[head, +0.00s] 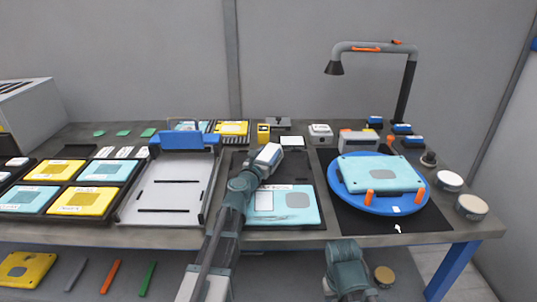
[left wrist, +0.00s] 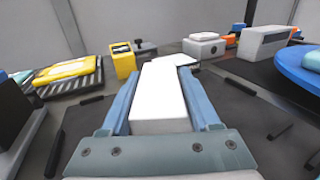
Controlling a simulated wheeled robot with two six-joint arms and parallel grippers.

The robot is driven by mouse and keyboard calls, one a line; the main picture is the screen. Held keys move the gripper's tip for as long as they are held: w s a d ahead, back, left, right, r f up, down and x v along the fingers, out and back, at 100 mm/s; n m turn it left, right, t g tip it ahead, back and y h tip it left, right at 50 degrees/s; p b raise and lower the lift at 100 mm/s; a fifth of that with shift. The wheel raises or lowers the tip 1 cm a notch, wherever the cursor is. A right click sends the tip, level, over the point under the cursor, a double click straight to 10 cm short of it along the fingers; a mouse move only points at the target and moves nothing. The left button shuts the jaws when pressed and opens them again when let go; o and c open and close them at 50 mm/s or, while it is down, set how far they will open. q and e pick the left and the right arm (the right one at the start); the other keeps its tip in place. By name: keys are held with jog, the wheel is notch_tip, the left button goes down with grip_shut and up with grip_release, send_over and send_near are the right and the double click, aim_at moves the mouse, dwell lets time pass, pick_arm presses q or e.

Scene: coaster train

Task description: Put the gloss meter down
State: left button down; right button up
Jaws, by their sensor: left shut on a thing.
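My left gripper (head: 269,155) is shut on a white box-shaped device, the gloss meter (left wrist: 160,95). In the left wrist view it lies between the two blue fingers (left wrist: 163,108). In the head view the gripper and arm hide most of it. It is over the back part of a dark mat (head: 290,168), behind a light-blue plate (head: 300,207). I cannot tell whether it touches the mat. A white tile (head: 292,141) lies just behind it. Part of my right arm shows at the bottom of the head view; its gripper does not show.
A yellow device (head: 263,133) and a white-grey device (head: 320,133) stand behind. To the right, a blue turntable (head: 375,207) carries a light-blue plate under a lamp (head: 375,48). A grey tray (head: 168,188) with a blue clamp (head: 181,141) is at left.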

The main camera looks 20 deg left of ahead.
pick_arm(q)
jog(key=shift+f, duration=0.15)
jog(key=shift+c, duration=0.6)
grip_release()
jog(key=shift+s, duration=0.1)
jog(key=shift+r, duration=0.2)
jog(key=shift+r+p, duration=0.55)
jog(key=shift+p, duration=0.1)
jog(key=s, duration=0.4)
jog(key=s+a, duration=0.1)
jog(key=s, duration=0.7)
jog(key=shift+a+f, duration=0.1)
jog(key=shift+a, duration=0.05)
jog(key=shift+w, duration=0.1)
